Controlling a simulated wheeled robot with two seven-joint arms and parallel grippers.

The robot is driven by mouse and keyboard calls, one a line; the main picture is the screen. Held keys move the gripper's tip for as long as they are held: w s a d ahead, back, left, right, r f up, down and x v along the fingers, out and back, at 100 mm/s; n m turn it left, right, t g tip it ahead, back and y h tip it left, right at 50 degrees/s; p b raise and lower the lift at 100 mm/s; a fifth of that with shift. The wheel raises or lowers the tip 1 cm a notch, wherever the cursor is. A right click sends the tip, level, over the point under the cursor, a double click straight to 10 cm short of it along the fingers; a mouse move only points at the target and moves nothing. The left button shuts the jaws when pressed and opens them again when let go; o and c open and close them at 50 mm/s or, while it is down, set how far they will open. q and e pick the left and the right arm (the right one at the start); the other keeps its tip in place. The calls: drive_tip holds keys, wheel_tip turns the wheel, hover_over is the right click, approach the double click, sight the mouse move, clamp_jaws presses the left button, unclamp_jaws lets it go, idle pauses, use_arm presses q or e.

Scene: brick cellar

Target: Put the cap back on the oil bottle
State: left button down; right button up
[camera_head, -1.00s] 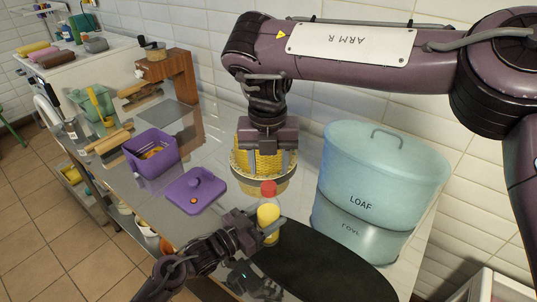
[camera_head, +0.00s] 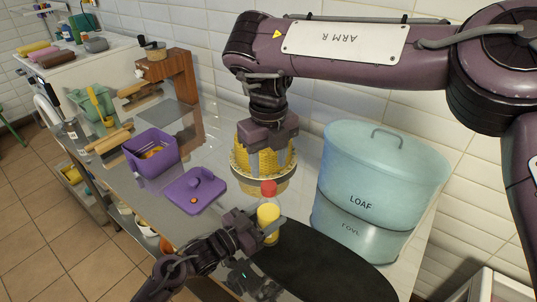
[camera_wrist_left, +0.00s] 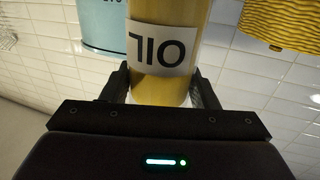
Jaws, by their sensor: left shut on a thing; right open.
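The oil bottle (camera_head: 268,213) is yellow and stands about upright over the counter's front part. In the left wrist view the bottle (camera_wrist_left: 161,85) shows its white OIL label upside down. My left gripper (camera_head: 262,228) is shut on the bottle. The red cap (camera_head: 268,188) shows at the top of the bottle, in line with it; I cannot tell whether it is seated. My right gripper (camera_head: 268,172) is open and points down just above the red cap, with no visible thing in its jaws. The cap and the bottle's top are out of the left wrist view.
A yellow basket (camera_head: 241,165) stands behind the right gripper. A pale blue LOAF bin (camera_head: 378,180) is to the right. A purple box (camera_head: 150,162) and its purple lid (camera_head: 196,188) are to the left. A dark oval mat (camera_head: 320,270) lies in front.

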sight(268, 185)
wheel_tip(268, 185, down, 7)
drive_tip(key=shift+r, duration=0.1)
idle(0.4)
clamp_jaws()
